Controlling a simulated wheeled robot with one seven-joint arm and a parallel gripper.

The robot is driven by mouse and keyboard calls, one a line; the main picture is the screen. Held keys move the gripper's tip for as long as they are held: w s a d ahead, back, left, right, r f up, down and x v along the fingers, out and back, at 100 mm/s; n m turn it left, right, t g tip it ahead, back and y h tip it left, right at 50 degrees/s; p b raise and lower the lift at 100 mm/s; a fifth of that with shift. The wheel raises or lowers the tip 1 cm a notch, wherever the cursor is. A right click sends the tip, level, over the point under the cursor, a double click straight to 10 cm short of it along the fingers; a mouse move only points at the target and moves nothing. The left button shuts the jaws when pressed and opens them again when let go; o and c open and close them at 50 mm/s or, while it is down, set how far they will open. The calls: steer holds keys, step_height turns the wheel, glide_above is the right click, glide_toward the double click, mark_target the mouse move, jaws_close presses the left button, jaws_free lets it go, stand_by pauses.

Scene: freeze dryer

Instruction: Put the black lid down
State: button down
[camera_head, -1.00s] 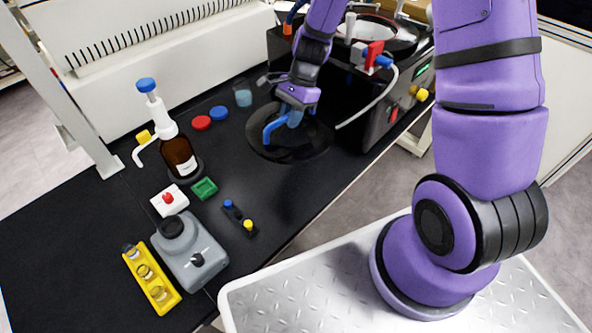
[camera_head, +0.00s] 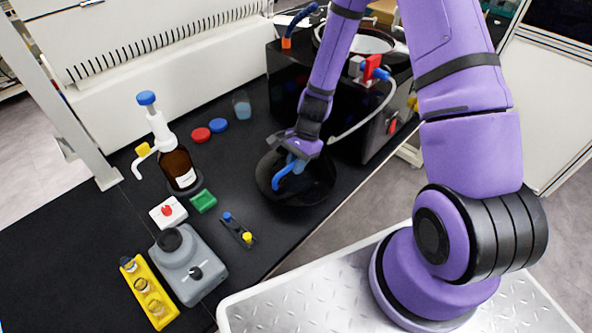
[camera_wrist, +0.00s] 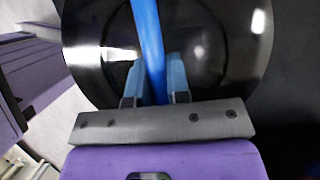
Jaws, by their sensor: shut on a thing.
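The round black lid (camera_head: 310,192) has a blue handle across its top. In the head view it is over the black bench, near the bench's front edge and to the front left of the freeze dryer. My gripper (camera_head: 293,163) is above the lid and shut on its blue handle. In the wrist view the two blue fingers of my gripper (camera_wrist: 153,80) sit on either side of the handle, and the lid (camera_wrist: 90,50) fills most of the picture. I cannot tell whether the lid's underside touches the bench.
The black freeze dryer (camera_head: 345,120) stands behind and to the right. A brown dispenser bottle (camera_head: 178,165), a green tray (camera_head: 204,201) and a small black holder (camera_head: 238,231) are left of the lid. Red (camera_head: 201,134) and blue (camera_head: 218,125) caps lie behind. A beaker (camera_head: 242,104) stands farther back.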

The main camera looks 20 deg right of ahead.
steer(key=shift+f, duration=1.45)
steer(key=shift+f, duration=0.1)
steer(key=c, duration=1.1)
jaws_free()
